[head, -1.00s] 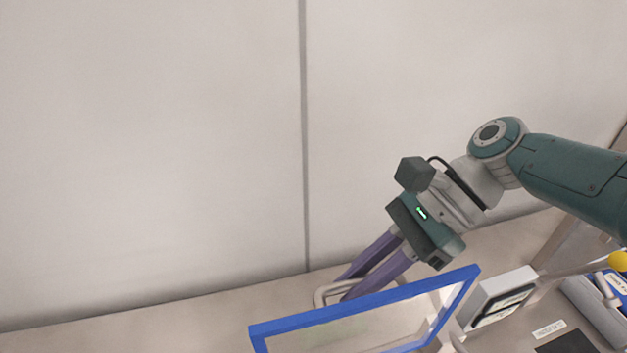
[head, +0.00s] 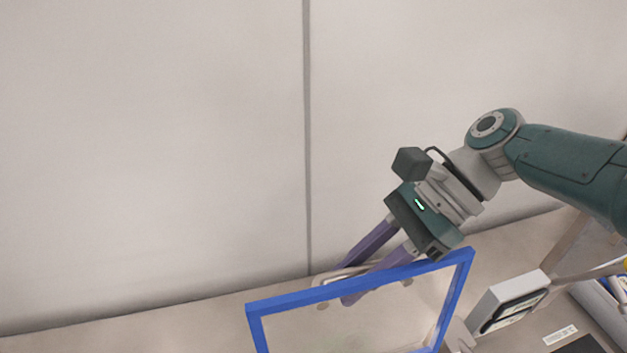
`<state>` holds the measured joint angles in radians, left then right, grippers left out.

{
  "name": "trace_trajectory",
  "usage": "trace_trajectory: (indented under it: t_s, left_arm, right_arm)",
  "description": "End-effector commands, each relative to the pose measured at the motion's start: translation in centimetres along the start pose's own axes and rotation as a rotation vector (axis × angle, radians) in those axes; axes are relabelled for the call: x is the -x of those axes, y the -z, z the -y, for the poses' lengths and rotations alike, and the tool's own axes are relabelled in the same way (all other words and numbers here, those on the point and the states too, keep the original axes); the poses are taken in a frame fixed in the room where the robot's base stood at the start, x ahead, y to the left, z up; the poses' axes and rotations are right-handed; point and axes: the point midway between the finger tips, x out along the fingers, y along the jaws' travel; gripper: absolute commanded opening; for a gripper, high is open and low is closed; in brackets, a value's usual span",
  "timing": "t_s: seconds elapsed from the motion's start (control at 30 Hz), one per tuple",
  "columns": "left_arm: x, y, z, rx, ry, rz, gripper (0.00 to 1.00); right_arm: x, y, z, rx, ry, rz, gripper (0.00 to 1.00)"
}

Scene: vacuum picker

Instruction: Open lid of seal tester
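The seal tester's lid is a clear panel in a blue frame (head: 365,282), raised and tilted at the bottom of the head view. Its lower part is cut off by the picture edge. A pale looped handle (head: 340,275) shows at the lid's top edge, on the far side. My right gripper (head: 348,283) is at this handle, with its two purple fingers spread apart. My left gripper is not in view.
A white box with a dark display (head: 508,300) stands right of the lid on an arm. Grey equipment with a label (head: 560,335) fills the lower right corner. A plain pale wall (head: 150,150) stands behind. The space left of the lid is clear.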

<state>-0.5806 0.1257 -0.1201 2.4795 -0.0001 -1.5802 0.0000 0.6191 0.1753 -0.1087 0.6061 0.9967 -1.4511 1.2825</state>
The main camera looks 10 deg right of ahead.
Motion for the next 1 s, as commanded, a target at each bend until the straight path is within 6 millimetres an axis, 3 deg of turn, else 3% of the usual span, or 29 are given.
trace_trajectory:
  t_s: [0.27, 0.7, 1.0]
  left_arm:
    - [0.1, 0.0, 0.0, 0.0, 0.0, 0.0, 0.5]
    - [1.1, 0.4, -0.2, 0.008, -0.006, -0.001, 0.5]
    - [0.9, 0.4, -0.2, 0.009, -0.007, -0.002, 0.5]
  right_arm:
    - [0.3, 0.0, 0.0, 0.0, 0.001, 0.0, 0.29]
    - [8.1, 0.1, 0.1, 0.001, 0.003, -0.002, 0.29]
    - [10.0, 0.0, 0.0, 0.0, 0.0, 0.0, 0.29]
